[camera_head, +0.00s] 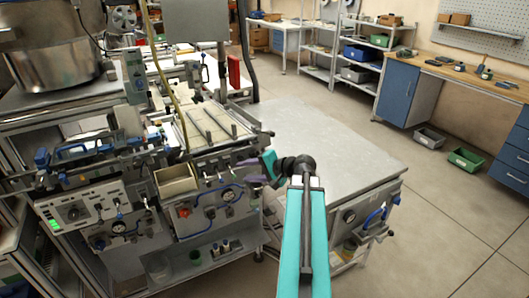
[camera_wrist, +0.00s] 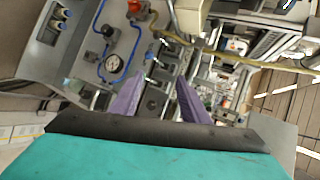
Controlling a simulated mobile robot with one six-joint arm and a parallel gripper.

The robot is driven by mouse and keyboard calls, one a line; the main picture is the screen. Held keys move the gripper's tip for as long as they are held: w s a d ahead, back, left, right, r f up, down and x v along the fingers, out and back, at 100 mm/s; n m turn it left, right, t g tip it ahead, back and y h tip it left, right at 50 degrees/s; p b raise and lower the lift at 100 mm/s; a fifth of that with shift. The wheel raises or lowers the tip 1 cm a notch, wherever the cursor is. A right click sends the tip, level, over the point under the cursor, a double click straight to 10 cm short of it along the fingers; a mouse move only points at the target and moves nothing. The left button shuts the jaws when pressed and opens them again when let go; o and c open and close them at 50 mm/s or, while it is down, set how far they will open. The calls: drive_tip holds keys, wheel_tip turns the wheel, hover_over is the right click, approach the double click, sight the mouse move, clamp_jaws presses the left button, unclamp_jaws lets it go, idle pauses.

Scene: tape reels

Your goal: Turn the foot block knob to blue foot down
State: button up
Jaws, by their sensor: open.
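My gripper (camera_wrist: 160,82) shows two purple fingers spread apart with nothing between them. In the head view my gripper (camera_head: 251,178) hangs in front of the machine's right end, right of the front panel. That panel carries a red knob (camera_head: 184,212), a round gauge (camera_head: 228,195) and a blue hose. The wrist view, turned on its side, shows the red knob (camera_wrist: 134,6) at the top edge, a black knob (camera_wrist: 107,31) and the gauge (camera_wrist: 113,63), all left of the fingers. I cannot tell which knob is the foot block knob or read its setting.
A grey table (camera_head: 330,150) stands right of the machine, with another gauge (camera_head: 349,216) on its front. A cream open bin (camera_head: 176,180) juts from the machine front. A control panel with a green light (camera_head: 54,224) is at left.

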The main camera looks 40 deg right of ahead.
drive_tip(key=s+a+f+n+g+y+b, duration=0.1)
drive_tip(key=a+f+n+g, duration=0.15)
drive_tip(key=a+f, duration=0.75)
drive_tip(key=s+a+f+n+g+y+b, duration=0.15)
drive_tip(key=a+f+g, duration=0.25)
drive_tip(key=a+f, duration=0.6)
drive_tip(key=s+a+f+n+g+b, duration=0.1)
drive_tip(key=s+a+f+n+g, duration=0.15)
drive_tip(key=a+f, duration=0.75)
drive_tip(key=s+a+f+n+g+h+b, duration=0.1)
drive_tip(key=s+a+f+n+g, duration=0.15)
drive_tip(key=s+f, duration=0.35)
drive_tip(key=s+a+f+n+g+h+b, duration=0.15)
drive_tip(key=s+a+f, duration=0.25)
drive_tip(key=f, duration=0.5)
drive_tip(key=s+a+f+n+g+h, duration=0.1)
drive_tip(key=s+f+n+g, duration=0.1)
drive_tip(key=s+f, duration=0.2)
drive_tip(key=s+a+f+n+g+h+b, duration=0.1)
drive_tip(key=s+f, duration=0.4)
drive_tip(key=s, duration=0.5)
drive_tip(key=shift+s+a+n+g+h+b, duration=0.25)
drive_tip(key=shift+a+n+g+h, duration=0.2)
drive_tip(key=shift+n+g, duration=0.4)
drive_tip(key=shift+c, duration=1.4)
drive_tip(key=shift+w, duration=0.1)
